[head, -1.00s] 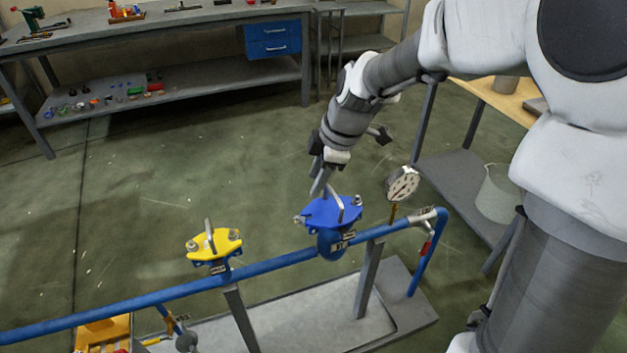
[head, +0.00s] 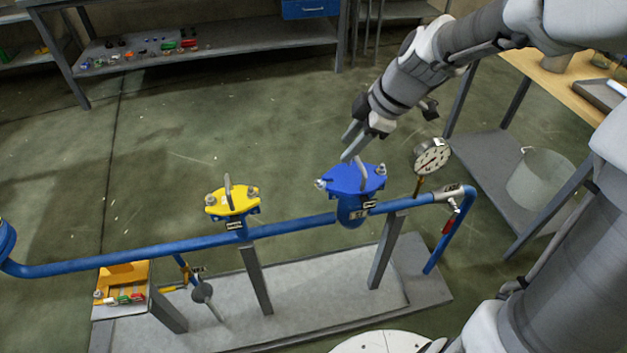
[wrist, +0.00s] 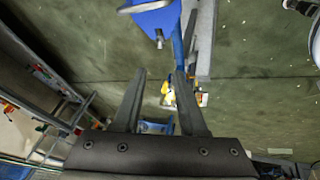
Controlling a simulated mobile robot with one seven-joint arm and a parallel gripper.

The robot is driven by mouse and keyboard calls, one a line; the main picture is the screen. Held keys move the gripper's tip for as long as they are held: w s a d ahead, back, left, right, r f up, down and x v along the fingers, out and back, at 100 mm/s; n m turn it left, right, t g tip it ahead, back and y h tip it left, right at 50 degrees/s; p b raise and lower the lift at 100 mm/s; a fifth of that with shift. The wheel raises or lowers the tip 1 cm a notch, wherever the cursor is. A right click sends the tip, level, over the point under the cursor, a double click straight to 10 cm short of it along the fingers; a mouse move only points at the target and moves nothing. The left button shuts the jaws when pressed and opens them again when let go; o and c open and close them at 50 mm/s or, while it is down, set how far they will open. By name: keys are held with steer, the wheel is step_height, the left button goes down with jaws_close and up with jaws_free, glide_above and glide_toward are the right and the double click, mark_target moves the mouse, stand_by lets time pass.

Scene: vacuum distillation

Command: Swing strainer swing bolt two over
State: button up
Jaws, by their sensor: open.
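Two lidded fittings stand on a blue pipe, one with a blue cover (head: 353,180) and one with a yellow cover (head: 232,201). Their small labels are too small to read, so I cannot tell which is the strainer. The blue cover has a raised handle and bolts at its left (head: 320,184) and right (head: 381,170) ends. My gripper (head: 350,148) is open and empty, just above and behind the blue cover. In the wrist view the open fingers (wrist: 160,88) point towards the blue cover (wrist: 153,17), with one bolt (wrist: 160,40) showing beyond the fingertips.
A pressure gauge (head: 431,156) stands right of the blue cover, close to my arm. A grey plinth (head: 310,288) carries the pipe supports. An orange bin and small coloured parts sit at lower left. Open floor lies behind the pipe.

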mark_target(317, 180)
steer(key=b+x, duration=0.7)
steer(key=x, duration=1)
steer(key=shift+w+a+f+b, duration=0.1)
steer(key=shift+f+b, duration=0.05)
steer(key=shift+b, duration=0.15)
steer(key=shift+c, duration=0.3)
jaws_close()
